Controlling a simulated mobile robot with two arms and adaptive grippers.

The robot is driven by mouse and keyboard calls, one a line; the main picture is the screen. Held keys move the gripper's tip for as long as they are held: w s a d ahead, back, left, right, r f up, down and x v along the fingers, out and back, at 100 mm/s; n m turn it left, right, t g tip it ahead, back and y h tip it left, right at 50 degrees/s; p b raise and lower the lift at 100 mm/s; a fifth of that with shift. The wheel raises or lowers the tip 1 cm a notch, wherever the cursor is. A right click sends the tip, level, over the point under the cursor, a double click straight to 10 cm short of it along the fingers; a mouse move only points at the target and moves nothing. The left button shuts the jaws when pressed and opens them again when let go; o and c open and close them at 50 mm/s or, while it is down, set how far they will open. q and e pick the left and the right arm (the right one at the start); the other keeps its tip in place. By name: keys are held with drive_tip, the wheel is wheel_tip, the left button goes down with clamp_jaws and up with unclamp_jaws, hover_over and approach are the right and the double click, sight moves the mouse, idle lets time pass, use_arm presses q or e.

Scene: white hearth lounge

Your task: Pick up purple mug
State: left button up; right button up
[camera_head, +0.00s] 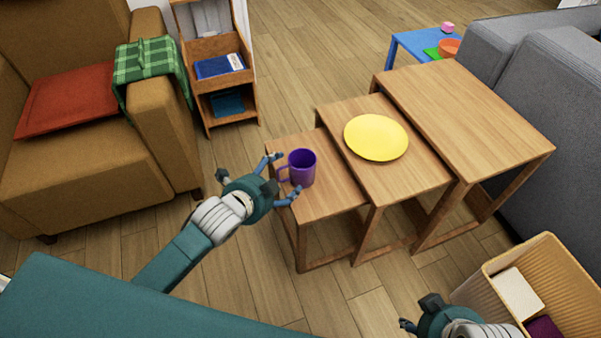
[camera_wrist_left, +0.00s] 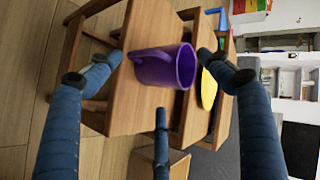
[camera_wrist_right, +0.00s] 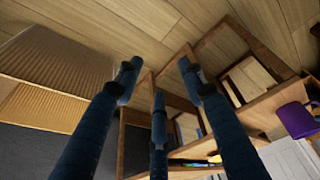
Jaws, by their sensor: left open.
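The purple mug (camera_head: 302,167) stands upright on the lowest nesting table (camera_head: 325,199), near its left edge, with its handle toward the left. My left gripper (camera_head: 284,177) is open at the mug's left side, its fingers spread on either side of the handle. In the left wrist view the mug (camera_wrist_left: 168,66) sits between the spread fingers (camera_wrist_left: 158,62); I cannot tell whether they touch it. The mug (camera_wrist_right: 297,119) also shows at the right edge of the right wrist view. My right gripper (camera_wrist_right: 158,78) is open and empty, low in front of the tables.
A yellow plate (camera_head: 376,138) lies on the middle table, right of the mug. The tallest table (camera_head: 470,115) is bare. A ribbed bin (camera_head: 560,262) with items stands beside my right gripper. A tan armchair (camera_head: 80,170) is at left, a grey sofa (camera_head: 550,120) at right.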

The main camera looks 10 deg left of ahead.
sight(296, 171)
use_arm(q)
drive_tip(key=b+x, duration=0.1)
drive_tip(key=x, duration=0.3)
drive_tip(key=shift+w+b, duration=0.35)
drive_tip(key=shift+w, duration=0.05)
use_arm(e)
drive_tip(key=w+a+r+t, duration=0.1)
drive_tip(key=w+t, duration=0.1)
drive_tip(key=w, duration=0.2)
drive_tip(key=w+a+r+t+y, duration=0.1)
drive_tip(key=w+a+r+t, duration=0.1)
drive_tip(key=w, duration=0.3)
drive_tip(key=shift+w, duration=0.2)
use_arm(q)
drive_tip(key=shift+c, duration=0.3)
clamp_jaws()
